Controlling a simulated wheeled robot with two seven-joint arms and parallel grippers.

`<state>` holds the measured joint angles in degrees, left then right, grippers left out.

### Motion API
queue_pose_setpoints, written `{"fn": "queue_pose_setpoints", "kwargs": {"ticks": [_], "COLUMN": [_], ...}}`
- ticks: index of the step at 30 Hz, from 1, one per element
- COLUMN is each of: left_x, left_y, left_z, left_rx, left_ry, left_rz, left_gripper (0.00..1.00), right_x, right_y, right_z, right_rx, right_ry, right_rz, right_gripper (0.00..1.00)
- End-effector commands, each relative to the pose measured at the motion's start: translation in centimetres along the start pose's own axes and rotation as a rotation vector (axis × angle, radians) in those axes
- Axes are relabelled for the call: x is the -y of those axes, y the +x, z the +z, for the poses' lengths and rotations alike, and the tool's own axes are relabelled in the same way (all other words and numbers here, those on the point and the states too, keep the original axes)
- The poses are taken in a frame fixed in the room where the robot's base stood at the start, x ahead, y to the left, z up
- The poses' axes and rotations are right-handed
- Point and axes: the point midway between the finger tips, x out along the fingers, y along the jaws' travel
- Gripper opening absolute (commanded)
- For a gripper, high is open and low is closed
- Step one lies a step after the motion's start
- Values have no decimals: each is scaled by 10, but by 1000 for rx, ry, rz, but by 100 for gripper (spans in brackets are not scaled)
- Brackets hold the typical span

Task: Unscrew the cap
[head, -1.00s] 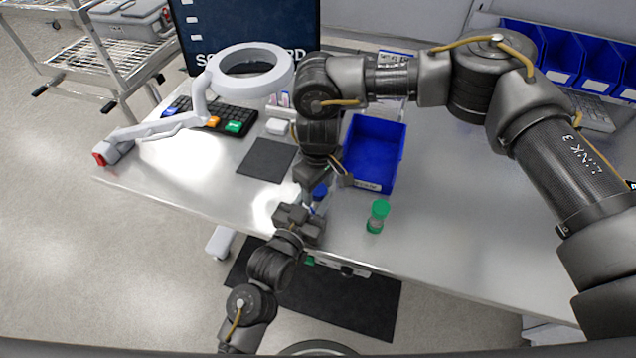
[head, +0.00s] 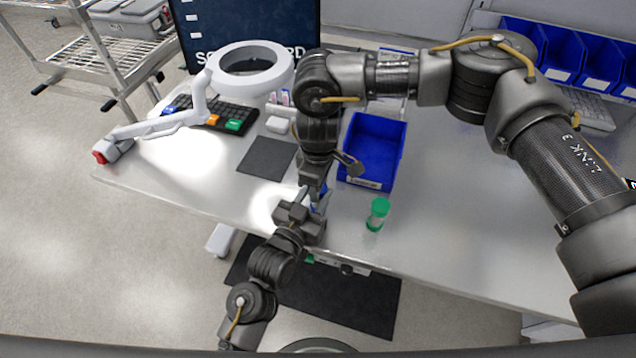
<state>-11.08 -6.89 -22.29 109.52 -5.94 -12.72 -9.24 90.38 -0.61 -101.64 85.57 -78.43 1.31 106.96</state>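A small container with a blue cap (head: 314,194) is at the front edge of the table, mostly hidden between my two grippers. My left gripper (head: 305,214) reaches in from the front and appears closed around the container's lower part. My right gripper (head: 317,186) comes down from above at the blue cap. The arm and the fingers hide the contact, so I cannot tell whether its fingers are shut on the cap. A second container with a green cap (head: 379,206) stands upright on the table to the right, apart from both grippers.
An empty blue bin (head: 372,183) stands behind the grippers. A dark mat (head: 266,157), a keyboard (head: 232,119) and a ring-lamp magnifier (head: 250,57) are at the left. Blue bins (head: 600,75) line the back right. The right of the table (head: 460,220) is clear.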

Motion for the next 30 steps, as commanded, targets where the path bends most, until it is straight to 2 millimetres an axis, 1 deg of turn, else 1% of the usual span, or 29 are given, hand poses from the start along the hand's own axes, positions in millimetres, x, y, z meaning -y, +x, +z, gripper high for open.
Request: {"fn": "queue_pose_setpoints", "kwargs": {"ticks": [26,27,30], "left_x": [1,1,1], "left_y": [0,0,0], "left_z": [1,1,1], "left_rx": [2,2,2], "left_ry": [0,0,0], "left_rz": [-3,-3,-3], "left_gripper": [0,0,0], "right_x": [-1,-1,-1], "right_y": [0,0,0], "right_z": [1,1,1], "right_rx": [2,2,2], "right_ry": [4,4,3], "right_rz": [2,2,2], "right_gripper": [10,39,52]}}
